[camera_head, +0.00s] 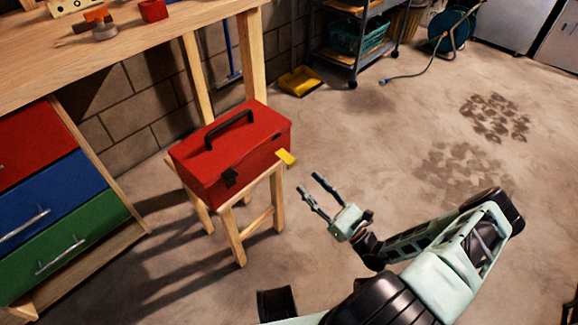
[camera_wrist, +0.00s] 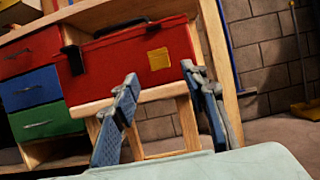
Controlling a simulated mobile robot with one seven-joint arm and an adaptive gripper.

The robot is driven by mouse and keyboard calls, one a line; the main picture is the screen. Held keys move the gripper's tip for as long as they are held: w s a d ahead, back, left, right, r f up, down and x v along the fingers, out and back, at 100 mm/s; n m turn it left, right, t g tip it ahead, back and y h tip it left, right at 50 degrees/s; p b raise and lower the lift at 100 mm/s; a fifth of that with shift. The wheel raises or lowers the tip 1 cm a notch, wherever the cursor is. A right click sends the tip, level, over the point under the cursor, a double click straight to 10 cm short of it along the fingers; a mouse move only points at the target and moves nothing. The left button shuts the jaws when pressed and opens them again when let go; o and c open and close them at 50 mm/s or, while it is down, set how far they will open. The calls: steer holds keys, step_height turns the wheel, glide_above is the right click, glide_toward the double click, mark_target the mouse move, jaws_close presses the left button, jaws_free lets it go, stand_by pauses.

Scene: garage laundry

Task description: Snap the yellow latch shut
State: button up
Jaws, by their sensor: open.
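A red toolbox (camera_head: 225,157) with a black handle (camera_head: 229,128) sits on a small wooden stool (camera_head: 233,232). Its yellow latch (camera_head: 286,157) sticks outward from the front at the right side. A black latch (camera_head: 230,177) lies against the front at the left. In the wrist view, the toolbox (camera_wrist: 128,62) is ahead, with the yellow latch (camera_wrist: 158,58) above and between my fingers and the black latch (camera_wrist: 73,59) at left. My gripper (camera_head: 314,185) is open and empty, to the right of the toolbox and apart from it. It also shows in the wrist view (camera_wrist: 160,78).
A wooden workbench (camera_head: 130,50) with red, blue and green drawers (camera_head: 62,225) stands at left. A yellow dustpan (camera_head: 299,81) and a shelf cart (camera_head: 358,40) are behind. The floor (camera_head: 410,130) at right is open, with dark patches.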

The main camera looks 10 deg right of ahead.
mark_target(293, 165)
steer(key=b+x, duration=0.1)
steer(key=x, duration=0.8)
steer(key=shift+c, duration=0.6)
jaws_close()
